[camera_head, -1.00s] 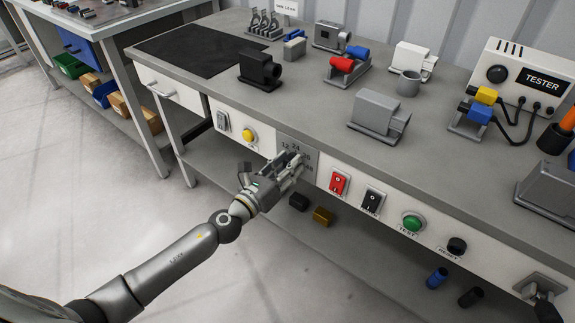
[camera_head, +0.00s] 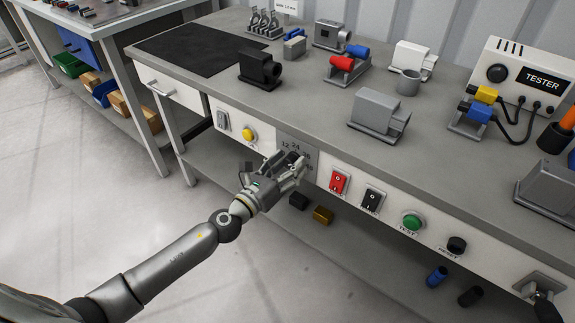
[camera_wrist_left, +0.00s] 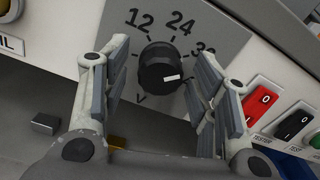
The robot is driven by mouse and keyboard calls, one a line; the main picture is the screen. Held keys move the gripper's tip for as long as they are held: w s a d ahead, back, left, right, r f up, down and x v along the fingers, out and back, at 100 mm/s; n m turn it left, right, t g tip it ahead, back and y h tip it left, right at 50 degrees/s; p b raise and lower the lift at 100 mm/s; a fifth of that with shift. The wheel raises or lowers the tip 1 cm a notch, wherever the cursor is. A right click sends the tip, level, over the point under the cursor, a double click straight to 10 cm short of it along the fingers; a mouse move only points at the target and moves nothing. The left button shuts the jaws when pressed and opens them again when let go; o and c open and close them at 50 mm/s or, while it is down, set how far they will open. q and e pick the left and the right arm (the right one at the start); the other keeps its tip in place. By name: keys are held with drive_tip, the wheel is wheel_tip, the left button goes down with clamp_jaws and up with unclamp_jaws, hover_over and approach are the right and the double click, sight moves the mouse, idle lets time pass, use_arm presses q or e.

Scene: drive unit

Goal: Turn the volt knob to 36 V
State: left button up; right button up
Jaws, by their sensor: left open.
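The volt knob (camera_wrist_left: 161,68) is a round black knob with a white mark, on a grey dial plate (camera_wrist_left: 215,25) in the bench front. A label starting with 3 at right is partly hidden by a finger, and a V stands at lower left. My left gripper (camera_wrist_left: 158,88) is open, with one finger on each side of the knob and gaps showing. In the head view my left gripper (camera_head: 292,168) largely covers the knob. My right gripper is not in view.
A red rocker switch (camera_head: 339,182) and a black one (camera_head: 372,199) sit close right of the dial. A green button (camera_head: 412,222) and a black reset knob (camera_head: 457,245) are farther right. A yellow button (camera_head: 249,135) is at left. The benchtop edge runs above.

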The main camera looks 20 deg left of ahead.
use_arm(q)
drive_tip(key=shift+s+a, duration=0.15)
drive_tip(key=shift+s, duration=0.1)
drive_tip(key=v, duration=1.1)
drive_tip(key=shift+s, duration=0.25)
idle(0.3)
